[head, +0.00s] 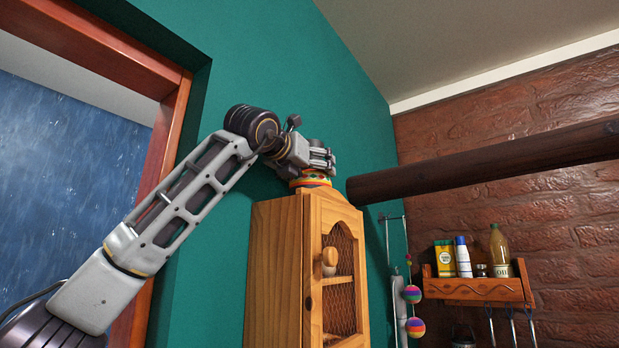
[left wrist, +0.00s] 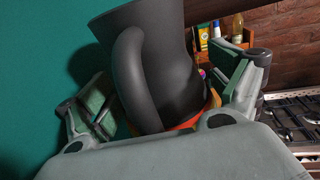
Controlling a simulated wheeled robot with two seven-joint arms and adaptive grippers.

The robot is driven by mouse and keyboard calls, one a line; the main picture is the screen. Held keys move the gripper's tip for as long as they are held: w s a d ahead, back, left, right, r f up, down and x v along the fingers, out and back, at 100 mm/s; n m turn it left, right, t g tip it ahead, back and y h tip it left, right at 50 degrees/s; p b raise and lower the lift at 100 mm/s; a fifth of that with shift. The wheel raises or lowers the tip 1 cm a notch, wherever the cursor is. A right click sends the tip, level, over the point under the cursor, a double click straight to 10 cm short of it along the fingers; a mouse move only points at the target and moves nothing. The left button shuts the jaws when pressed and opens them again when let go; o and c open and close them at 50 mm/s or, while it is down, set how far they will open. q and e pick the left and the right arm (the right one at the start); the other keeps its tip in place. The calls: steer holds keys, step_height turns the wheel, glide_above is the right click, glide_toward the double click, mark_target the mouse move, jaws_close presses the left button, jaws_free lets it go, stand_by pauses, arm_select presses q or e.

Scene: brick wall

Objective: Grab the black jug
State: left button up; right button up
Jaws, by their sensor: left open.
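The black jug (left wrist: 175,75) fills the middle of the left wrist view, with its curved handle (left wrist: 130,75) facing the camera. It leans in that view, and its base is partly hidden by my gripper. My left gripper (head: 325,160) is open above the top of the wooden cabinet (head: 275,265). In the left wrist view its fingers stand on either side of the jug's lower part; contact cannot be told. In the head view I cannot clearly pick out the jug at the gripper. A bright striped round item (head: 311,181) sits on the cabinet, below the gripper.
A dark beam (head: 480,160) runs close to the right of the gripper. A teal wall (head: 350,100) lies behind the arm. A wall shelf (head: 475,291) with bottles is at the right. A stove (left wrist: 295,112) shows at the right of the left wrist view.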

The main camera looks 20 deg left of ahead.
arm_select(q)
steer(key=shift+c, duration=0.3)
steer(key=c, duration=1.1)
steer(key=shift+s+d+r, duration=0.1)
steer(key=shift+r, duration=0.15)
steer(key=shift+r, duration=0.15)
step_height(320, 180, up, 11)
steer(key=p, duration=0.3)
steer(key=s+d, duration=0.2)
steer(key=d, duration=0.4)
steer(key=s+d+b, duration=0.1)
steer(key=s+d, duration=0.1)
steer(key=d, duration=0.4)
steer(key=s+d, duration=0.2)
steer(key=d, duration=0.4)
steer(key=shift+s+d, duration=0.3)
steer(key=shift+s, duration=0.05)
